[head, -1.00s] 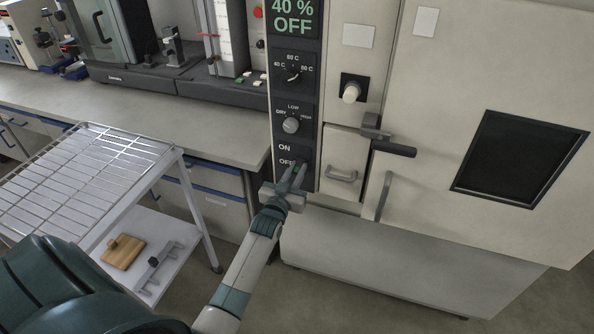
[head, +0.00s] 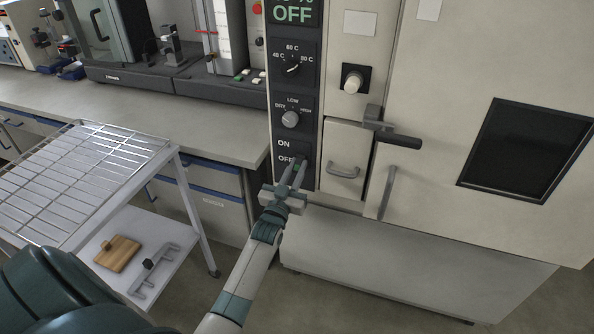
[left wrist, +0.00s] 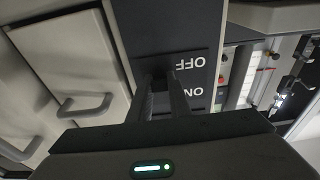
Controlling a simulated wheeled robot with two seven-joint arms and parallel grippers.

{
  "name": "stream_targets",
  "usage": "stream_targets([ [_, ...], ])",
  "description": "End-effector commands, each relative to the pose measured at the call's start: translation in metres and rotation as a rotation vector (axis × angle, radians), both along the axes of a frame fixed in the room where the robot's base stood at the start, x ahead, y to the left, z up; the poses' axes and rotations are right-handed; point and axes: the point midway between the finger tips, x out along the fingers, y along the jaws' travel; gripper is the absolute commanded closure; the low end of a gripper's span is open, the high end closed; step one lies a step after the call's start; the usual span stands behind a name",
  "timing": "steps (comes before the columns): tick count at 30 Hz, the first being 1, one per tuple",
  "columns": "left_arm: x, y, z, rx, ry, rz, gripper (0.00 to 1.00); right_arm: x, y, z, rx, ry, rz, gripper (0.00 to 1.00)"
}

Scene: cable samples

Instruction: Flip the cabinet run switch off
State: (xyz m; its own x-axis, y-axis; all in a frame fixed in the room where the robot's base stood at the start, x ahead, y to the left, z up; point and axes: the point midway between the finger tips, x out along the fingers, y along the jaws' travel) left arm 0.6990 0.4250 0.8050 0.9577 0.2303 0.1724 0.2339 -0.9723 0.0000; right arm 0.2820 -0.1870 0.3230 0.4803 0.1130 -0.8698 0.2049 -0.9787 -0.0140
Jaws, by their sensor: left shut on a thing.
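The cabinet's dark control panel (head: 268,118) carries the run switch, with ON and OFF labels beside it. The ON label is above the OFF label in the head view. My left gripper (head: 299,166) reaches up to the panel from below, its fingertips beside the OFF label. In the left wrist view, the two fingers (left wrist: 162,84) are close together on a small dark part, the run switch, near the upside-down OFF label. The fingers cover most of the switch, so I cannot tell its position. The display (head: 292,13) above shows OFF. My right gripper is not in view.
Knobs, a grey door handle (head: 400,140) and pull handles (head: 343,171) stick out right of the switch. A wire-rack cart (head: 196,205) stands at the left. A lab bench (head: 130,108) with instruments lies behind it.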

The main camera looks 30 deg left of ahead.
Motion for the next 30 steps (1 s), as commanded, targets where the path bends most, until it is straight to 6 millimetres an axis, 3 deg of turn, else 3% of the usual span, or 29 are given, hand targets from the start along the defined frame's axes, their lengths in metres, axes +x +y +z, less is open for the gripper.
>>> stream_targets([
  [4,0.0,0.0,0.001,0.0,-0.001,0.0,1.0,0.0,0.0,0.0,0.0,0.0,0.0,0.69],
  [5,0.0,0.0,0.001,0.0,-0.001,0.0,0.8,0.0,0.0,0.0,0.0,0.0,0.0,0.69],
  [7,0.0,0.0,0.001,0.0,-0.001,0.0,0.64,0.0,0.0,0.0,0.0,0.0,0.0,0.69],
  [20,-0.003,-0.001,-0.001,0.0,0.001,0.0,0.64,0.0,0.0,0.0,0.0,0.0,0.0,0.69],
  [30,-0.039,-0.01,-0.009,-0.001,0.002,0.0,0.64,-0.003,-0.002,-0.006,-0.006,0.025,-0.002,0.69],
])
